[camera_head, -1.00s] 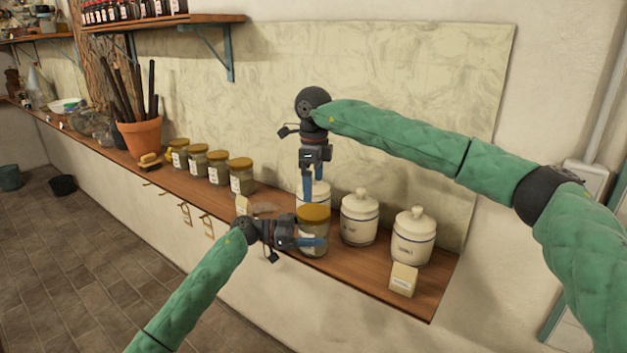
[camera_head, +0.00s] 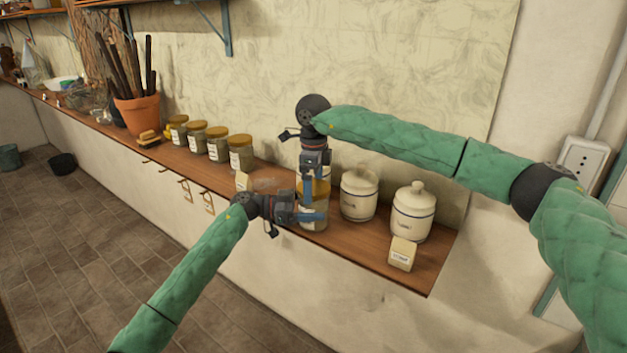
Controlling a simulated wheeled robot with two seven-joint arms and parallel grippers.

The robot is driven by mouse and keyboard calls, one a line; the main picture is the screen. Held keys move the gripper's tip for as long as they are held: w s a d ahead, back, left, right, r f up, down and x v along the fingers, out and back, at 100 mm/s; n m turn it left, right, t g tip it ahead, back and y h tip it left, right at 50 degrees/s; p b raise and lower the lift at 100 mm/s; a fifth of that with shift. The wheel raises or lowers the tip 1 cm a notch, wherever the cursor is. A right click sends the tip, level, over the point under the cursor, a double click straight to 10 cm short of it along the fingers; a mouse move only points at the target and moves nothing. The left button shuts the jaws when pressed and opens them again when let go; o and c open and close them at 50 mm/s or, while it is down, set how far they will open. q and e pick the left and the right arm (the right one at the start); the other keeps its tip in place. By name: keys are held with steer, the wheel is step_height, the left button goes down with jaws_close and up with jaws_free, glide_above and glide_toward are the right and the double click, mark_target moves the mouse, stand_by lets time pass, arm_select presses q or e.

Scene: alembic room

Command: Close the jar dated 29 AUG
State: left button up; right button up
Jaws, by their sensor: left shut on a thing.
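A glass jar (camera_head: 318,222) with a yellow-orange lid (camera_head: 321,187) stands near the front edge of the wooden shelf. Its label is too small to read, so I cannot confirm the date. The lid is on the jar top, but I cannot tell how tightly it sits. My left gripper (camera_head: 312,217) comes from the left and is shut on the jar's body. My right gripper (camera_head: 309,190) points down from above, with a blue finger in front of the lid. Its other finger is largely hidden, so I cannot tell whether it grips the lid.
Several yellow-lidded jars (camera_head: 240,153) and a terracotta pot (camera_head: 138,113) stand left. The wall rises behind the shelf (camera_head: 375,255).

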steer(key=c, duration=1)
steer(key=o, duration=1.1)
steer(key=shift+c, duration=0.2)
step_height(320, 180, up, 12)
arm_select(q)
steer(key=o, duration=1.9)
arm_select(e)
steer(key=shift+w, duration=0.1)
